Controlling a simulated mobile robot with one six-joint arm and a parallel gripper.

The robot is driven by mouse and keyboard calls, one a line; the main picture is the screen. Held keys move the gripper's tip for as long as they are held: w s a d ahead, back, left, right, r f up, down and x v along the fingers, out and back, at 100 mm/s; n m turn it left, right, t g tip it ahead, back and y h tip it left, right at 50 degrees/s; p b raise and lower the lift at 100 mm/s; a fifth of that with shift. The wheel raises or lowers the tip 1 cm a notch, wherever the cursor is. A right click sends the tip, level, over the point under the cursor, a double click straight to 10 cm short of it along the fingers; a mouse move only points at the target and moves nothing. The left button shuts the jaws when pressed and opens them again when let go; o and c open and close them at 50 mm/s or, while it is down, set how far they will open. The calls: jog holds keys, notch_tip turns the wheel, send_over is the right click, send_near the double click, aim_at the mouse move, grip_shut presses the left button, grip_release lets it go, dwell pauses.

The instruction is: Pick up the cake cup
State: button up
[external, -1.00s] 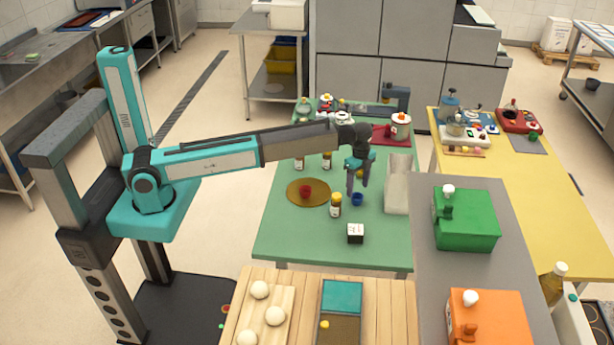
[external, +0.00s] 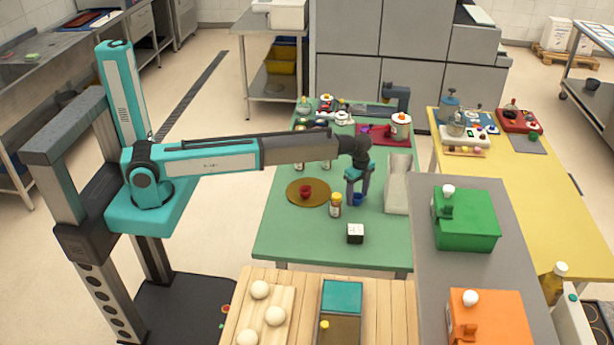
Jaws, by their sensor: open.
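Two small cups that could be the cake cup stand on the green table (external: 287,232). The blue cup (external: 358,199) stands right of the middle, and the red cup (external: 305,191) stands on a round brown board (external: 322,198). My gripper (external: 357,198) points down at the blue cup with its jaws open. Its fingers are at the blue cup's height, one to each side in this view, and partly hide it. Whether they touch the cup I cannot tell.
A white and black cube (external: 355,233) is in front. Jars and pots crowd the back of the table.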

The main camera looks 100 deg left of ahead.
jog(key=c, duration=1.1)
jog(key=shift+o, duration=0.2)
jog(key=shift+r, duration=0.2)
notch_tip(320, 180, up, 10)
jog(key=b, duration=0.3)
jog(key=shift+f, duration=0.15)
